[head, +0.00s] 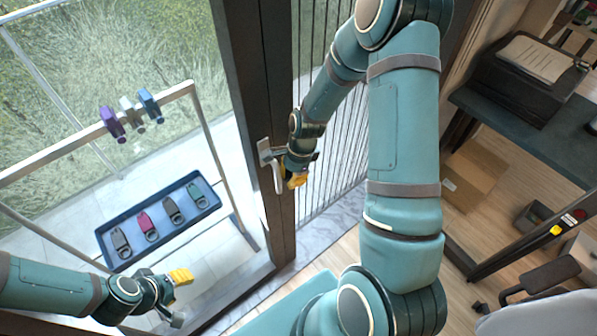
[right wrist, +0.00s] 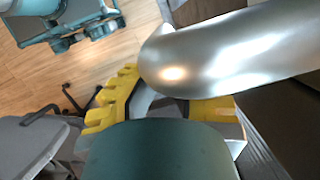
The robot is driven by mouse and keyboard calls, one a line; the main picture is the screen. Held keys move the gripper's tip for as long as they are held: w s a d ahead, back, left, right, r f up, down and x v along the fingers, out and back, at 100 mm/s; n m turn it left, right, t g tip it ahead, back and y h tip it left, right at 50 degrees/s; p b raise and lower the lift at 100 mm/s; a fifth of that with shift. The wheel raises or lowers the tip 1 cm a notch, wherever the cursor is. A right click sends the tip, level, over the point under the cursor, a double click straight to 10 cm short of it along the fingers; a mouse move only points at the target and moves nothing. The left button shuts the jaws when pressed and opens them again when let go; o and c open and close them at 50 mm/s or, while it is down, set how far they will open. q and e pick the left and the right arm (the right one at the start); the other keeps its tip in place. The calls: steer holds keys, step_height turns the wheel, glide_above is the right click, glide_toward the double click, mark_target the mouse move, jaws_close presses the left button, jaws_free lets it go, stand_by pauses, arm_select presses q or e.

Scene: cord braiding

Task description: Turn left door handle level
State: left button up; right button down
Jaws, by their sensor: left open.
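The silver door handle (head: 278,178) is on the dark door post in the head view, its lever pointing steeply down. In the right wrist view a large smooth metal bar, the handle (right wrist: 235,50), crosses close in front of the fingers. My right gripper (head: 298,180) is right beside the lever; its yellow fingers (right wrist: 165,105) stand on both sides of the bar's near end. Whether they press on it is hidden. My left gripper (head: 178,297) is open and empty at the lower left, away from the handle.
A rail (head: 60,148) with several coloured clips stands at the left, above a blue tray (head: 122,216) holding several coloured pieces. A dark desk (head: 545,140) and a cardboard box (head: 470,180) are at the right. My right arm covers much of the middle.

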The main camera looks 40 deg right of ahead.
mark_target(278, 189)
steer(key=shift+a+f, duration=0.1)
steer(key=shift+a, duration=0.05)
stand_by(0.4)
steer(key=shift+a+f+y+b, duration=0.15)
steer(key=shift+a+y+b, duration=0.35)
steer(key=shift+y+b, duration=0.4)
steer(key=a+y+b, duration=0.1)
steer(key=y, duration=0.1)
steer(key=a+y+b, duration=0.1)
steer(key=a+y, duration=0.1)
steer(key=y, duration=0.1)
steer(key=shift+s+a+f, duration=0.15)
steer(key=a+r+g+y, duration=0.1)
steer(key=a+r+y, duration=0.4)
steer(key=y, duration=0.6)
steer(key=shift+s+a+m+y+b, duration=0.2)
steer(key=shift+a+m+y+b, duration=0.1)
steer(key=shift+a+b, duration=0.15)
